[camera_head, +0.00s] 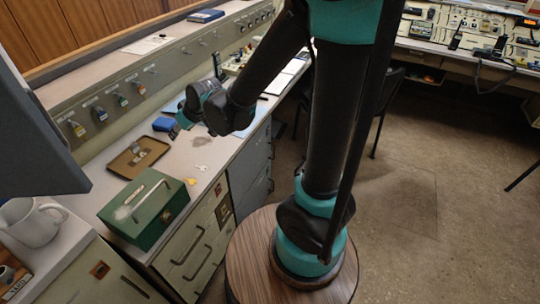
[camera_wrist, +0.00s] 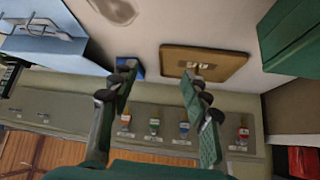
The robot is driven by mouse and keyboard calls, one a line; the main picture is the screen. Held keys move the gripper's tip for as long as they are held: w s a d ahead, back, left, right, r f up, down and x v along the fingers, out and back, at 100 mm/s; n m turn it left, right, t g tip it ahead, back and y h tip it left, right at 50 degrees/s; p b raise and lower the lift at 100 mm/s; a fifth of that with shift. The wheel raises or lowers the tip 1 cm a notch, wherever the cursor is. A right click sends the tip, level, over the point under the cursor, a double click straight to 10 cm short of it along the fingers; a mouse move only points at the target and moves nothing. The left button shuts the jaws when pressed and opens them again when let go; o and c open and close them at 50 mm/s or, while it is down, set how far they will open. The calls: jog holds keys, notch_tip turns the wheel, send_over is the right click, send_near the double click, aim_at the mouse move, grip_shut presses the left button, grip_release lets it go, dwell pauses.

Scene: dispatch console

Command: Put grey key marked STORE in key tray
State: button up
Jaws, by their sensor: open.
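A pale key-like piece (camera_head: 202,167) and a yellow one (camera_head: 190,181) lie on the desk right of the tray. Several tagged keys (camera_head: 98,113) hang on the back panel; they show in the wrist view too (camera_wrist: 154,126). I cannot read STORE on any key. My gripper (camera_wrist: 158,78) is open and empty, above the desk beside the tray.
A green cash box (camera_head: 145,207) stands in front of the tray, with a white mug (camera_head: 30,222) farther left. A small blue box (camera_head: 164,124) is behind my gripper. A dark monitor edge (camera_head: 35,140) blocks the left. Bare desk lies around the loose pieces.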

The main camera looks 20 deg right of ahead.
jog(key=s+d+f+m+h, duration=0.1)
jog(key=s+d+f+m, duration=0.1)
jog(key=s+d, duration=0.3)
jog(key=s+d+f+m+g+h, duration=0.1)
jog(key=s+d, duration=0.4)
jog(key=d, duration=0.9)
jog(key=s+d+f+m+g+h, duration=0.1)
jog(key=s+d+f+m+h, duration=0.1)
jog(key=d, duration=0.7)
jog(key=s+m+h, duration=0.1)
jog(key=s+m, duration=0.1)
jog(key=s, duration=0.1)
jog(key=shift+d+f+m, duration=0.3)
jog(key=shift+f, duration=0.05)
